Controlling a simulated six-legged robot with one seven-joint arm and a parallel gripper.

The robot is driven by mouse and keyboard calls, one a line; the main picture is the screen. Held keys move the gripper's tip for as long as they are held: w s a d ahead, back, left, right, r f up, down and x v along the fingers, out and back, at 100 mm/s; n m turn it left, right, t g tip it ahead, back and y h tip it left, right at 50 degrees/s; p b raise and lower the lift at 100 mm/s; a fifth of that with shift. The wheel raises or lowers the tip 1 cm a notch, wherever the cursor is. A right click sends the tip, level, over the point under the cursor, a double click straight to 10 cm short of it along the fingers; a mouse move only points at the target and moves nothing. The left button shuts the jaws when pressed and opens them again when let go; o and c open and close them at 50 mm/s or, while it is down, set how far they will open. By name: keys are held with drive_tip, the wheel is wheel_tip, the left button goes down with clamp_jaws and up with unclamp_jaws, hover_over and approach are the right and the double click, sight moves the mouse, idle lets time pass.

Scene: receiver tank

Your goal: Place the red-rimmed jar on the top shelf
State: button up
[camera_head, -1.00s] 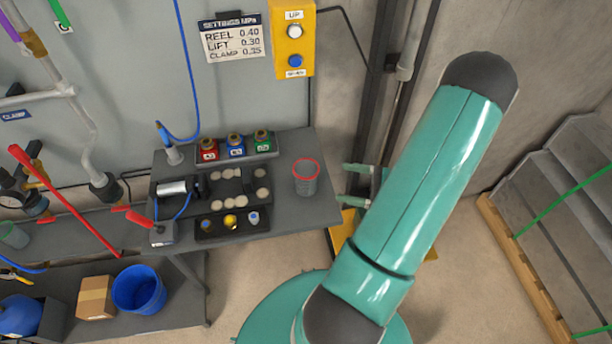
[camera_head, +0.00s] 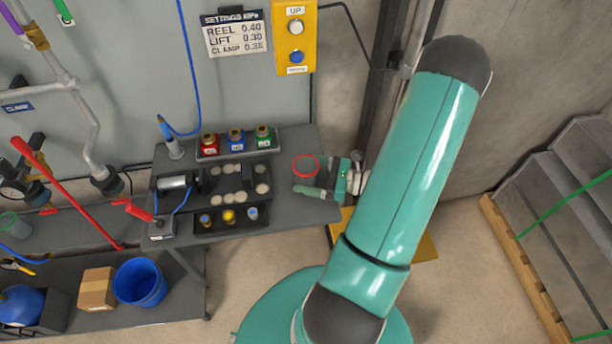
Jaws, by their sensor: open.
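The red-rimmed jar (camera_head: 305,167), clear with a red ring at its mouth, stands upright at the right end of the grey bench top (camera_head: 290,142). My gripper (camera_head: 318,178) is open and reaches in from the right at the jar. The other finger is partly hidden at the far side. I cannot tell whether either finger touches the jar. No surface in view is clearly marked as the top shelf.
Red, blue and green jars (camera_head: 236,142) stand in a rack at the back. A dark tray with pale discs (camera_head: 240,182) and a small-bottle tray (camera_head: 229,219) lie left of the jar. A blue bucket (camera_head: 139,283) and box (camera_head: 96,289) sit on a lower shelf.

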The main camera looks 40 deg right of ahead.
drive_tip(key=x, duration=0.2)
drive_tip(key=shift+w+a, duration=0.15)
drive_tip(key=shift+w, duration=0.1)
drive_tip(key=c, duration=1.2)
drive_tip(key=shift+o, duration=0.2)
drive_tip(key=shift+r, duration=0.1)
